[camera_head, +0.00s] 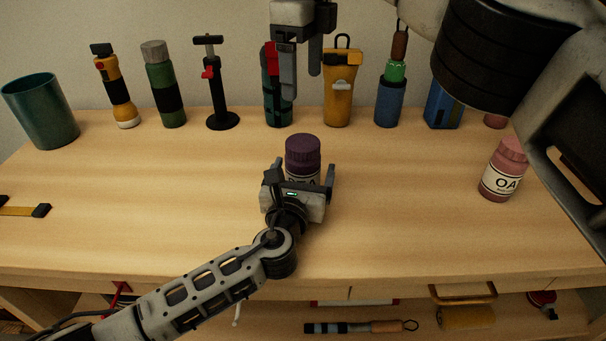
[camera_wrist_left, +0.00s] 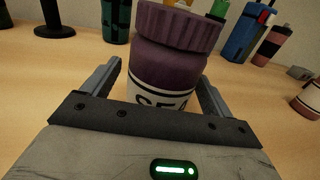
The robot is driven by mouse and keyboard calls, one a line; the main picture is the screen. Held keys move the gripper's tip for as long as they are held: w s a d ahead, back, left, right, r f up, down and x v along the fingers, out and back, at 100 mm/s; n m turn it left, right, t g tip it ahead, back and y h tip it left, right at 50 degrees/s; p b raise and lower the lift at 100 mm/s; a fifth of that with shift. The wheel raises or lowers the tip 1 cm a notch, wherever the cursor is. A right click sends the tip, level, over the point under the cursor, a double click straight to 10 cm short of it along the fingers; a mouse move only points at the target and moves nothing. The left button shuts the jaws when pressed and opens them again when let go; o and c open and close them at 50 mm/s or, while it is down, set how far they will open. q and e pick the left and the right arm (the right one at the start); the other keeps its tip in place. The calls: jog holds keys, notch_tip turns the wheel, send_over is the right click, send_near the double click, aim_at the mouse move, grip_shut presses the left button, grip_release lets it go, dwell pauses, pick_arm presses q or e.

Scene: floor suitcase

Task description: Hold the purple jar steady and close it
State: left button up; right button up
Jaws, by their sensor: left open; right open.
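The purple jar (camera_head: 303,163) stands upright on the wooden table, with its dark purple ribbed lid (camera_head: 303,146) on top. In the left wrist view the jar (camera_wrist_left: 166,72) shows a white label, partly hidden by my gripper, and the lid (camera_wrist_left: 178,25) sits over its neck. I cannot tell how tightly the lid sits. My left gripper (camera_head: 303,168) is open, its fingers on either side of the jar, with gaps visible in the wrist view (camera_wrist_left: 160,85). My right gripper (camera_head: 302,84) is open and empty, pointing down above and beyond the jar.
A teal cup (camera_head: 44,112), a flashlight (camera_head: 117,92), a green bottle (camera_head: 163,85) and several other items line the back. A pink jar (camera_head: 503,172) stands at the right. The table (camera_head: 400,220) around the purple jar is clear. A lower shelf holds tools.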

pick_arm(q)
jog(key=p+v, duration=0.1)
jog(key=v, duration=1.3)
jog(key=shift+s, duration=0.1)
